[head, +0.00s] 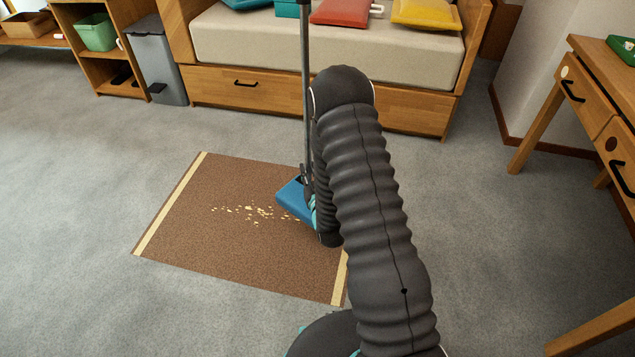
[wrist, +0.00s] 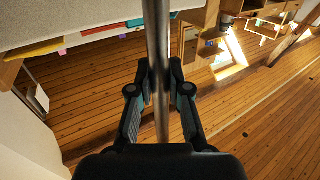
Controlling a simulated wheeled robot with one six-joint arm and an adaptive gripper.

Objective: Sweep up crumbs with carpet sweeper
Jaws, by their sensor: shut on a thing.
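The carpet sweeper has a blue head (head: 294,197) resting on the brown mat (head: 190,230) and a thin grey handle (head: 305,60) standing nearly upright. Pale yellow crumbs (head: 255,213) lie scattered across the middle of the mat, left of the blue head and up to its edge. My arm hides the right part of the mat and part of the sweeper. In the wrist view, my gripper (wrist: 161,92) is shut around the metal handle (wrist: 160,40), with one finger on each side of it.
A wooden daybed (head: 270,100) with coloured cushions stands behind the mat. A grey bin (head: 157,62) and a wooden shelf (head: 112,75) are at the back left. A wooden desk (head: 590,95) is at the right. Grey carpet (head: 70,200) left of the mat is clear.

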